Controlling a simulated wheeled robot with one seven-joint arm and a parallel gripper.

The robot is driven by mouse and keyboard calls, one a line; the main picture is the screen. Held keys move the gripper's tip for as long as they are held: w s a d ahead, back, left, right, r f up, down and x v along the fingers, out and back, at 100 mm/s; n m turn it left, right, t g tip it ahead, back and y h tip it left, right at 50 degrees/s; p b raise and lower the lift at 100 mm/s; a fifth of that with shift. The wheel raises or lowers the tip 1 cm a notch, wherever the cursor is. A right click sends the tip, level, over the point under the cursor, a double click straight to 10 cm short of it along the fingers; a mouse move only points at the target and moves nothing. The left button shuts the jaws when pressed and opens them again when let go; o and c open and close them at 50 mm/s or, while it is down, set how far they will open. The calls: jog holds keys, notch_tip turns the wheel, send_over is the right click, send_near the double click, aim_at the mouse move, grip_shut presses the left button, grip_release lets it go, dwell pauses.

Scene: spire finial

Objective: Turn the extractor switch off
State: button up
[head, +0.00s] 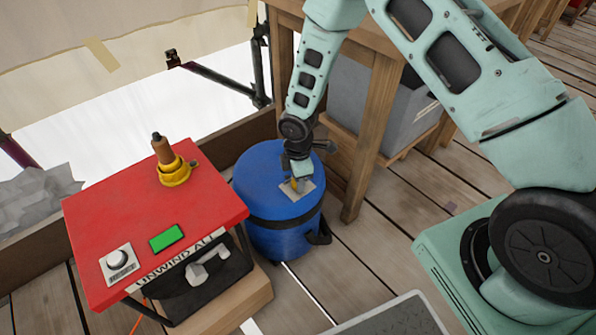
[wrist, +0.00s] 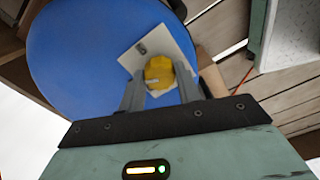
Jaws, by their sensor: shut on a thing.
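The extractor switch is a yellow knob (wrist: 159,74) on a pale square plate (wrist: 140,52), fixed on top of a blue drum (head: 263,172). In the head view the plate (head: 303,190) shows near the drum's front right edge. My gripper (head: 297,182) reaches down from above onto the knob. In the wrist view my gripper (wrist: 160,88) has its two fingers on either side of the yellow knob, shut on it. A small dark mark shows on the plate beside the knob. The knob's lower part is partly hidden by the fingers.
A red-topped box (head: 130,215) with a white dial, green button and brown-handled yellow fitting stands left of the drum. A wooden table (head: 375,110) with a grey bin (head: 370,95) stands behind right. Plank floor (head: 400,235) is open in front right.

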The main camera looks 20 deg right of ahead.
jog(key=shift+n+p, duration=1.4)
jog(key=shift+n, duration=0.9)
jog(key=o, duration=1)
notch_tip(320, 180, up, 17)
jog(key=p, duration=0.4)
jog(key=shift+r, duration=0.2)
